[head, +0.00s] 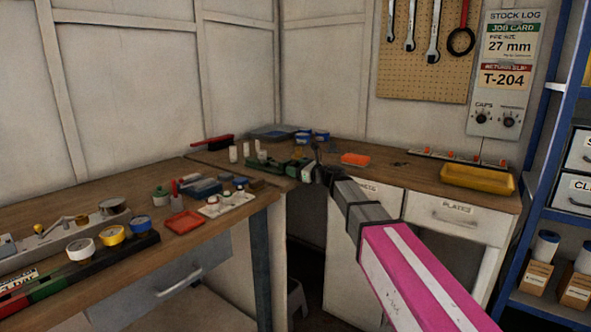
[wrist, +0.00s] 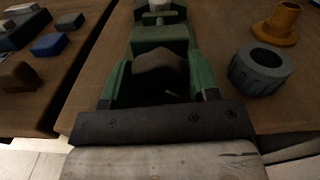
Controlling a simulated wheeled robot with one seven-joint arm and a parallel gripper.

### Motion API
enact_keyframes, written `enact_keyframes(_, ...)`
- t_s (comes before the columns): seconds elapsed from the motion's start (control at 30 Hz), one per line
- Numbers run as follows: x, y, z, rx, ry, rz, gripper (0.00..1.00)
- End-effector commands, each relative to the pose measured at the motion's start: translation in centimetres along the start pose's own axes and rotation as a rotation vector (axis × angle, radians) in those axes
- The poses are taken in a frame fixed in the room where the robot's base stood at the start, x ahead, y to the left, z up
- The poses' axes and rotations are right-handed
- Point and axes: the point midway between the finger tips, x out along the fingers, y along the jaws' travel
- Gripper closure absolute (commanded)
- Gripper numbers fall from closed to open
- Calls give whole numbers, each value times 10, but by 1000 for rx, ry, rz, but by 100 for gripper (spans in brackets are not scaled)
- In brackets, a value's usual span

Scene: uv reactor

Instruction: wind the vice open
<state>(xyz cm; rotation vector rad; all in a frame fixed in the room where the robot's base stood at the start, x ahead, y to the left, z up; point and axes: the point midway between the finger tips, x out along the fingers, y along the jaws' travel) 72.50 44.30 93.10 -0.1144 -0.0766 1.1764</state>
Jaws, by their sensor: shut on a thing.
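The green vice (head: 291,166) stands at the front edge of the far bench, near the corner between the two benches. My gripper (head: 316,172), small and dark in the head view, is at the vice's near right end and is shut on its handle. The grip itself is too small to make out there. In the wrist view the green vice body (wrist: 162,38) runs away from the camera. A dark bar with screws and a pale worn surface fill the lower middle and hide the handle and fingertips.
A grey ring (wrist: 258,70) and an orange-brown flanged piece (wrist: 277,22) stand right of the vice. Small blocks (wrist: 50,44) lie left. A blue shelf rack (head: 548,150) stands right.

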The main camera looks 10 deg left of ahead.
Motion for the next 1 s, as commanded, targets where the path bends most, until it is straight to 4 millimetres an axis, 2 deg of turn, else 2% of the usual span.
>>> enact_keyframes(0.2, 0, 0, 0, -137, 0, 1, 69)
enact_keyframes(0.57, 0, 0, 0, -157, 0, 1, 69)
enact_keyframes(0.6, 0, 0, 0, -157, 0, 1, 36)
enact_keyframes(0.67, 0, 0, 0, -157, 0, 1, 20)
enact_keyframes(1.0, 0, 2, -1, -135, 3, 3, 20)
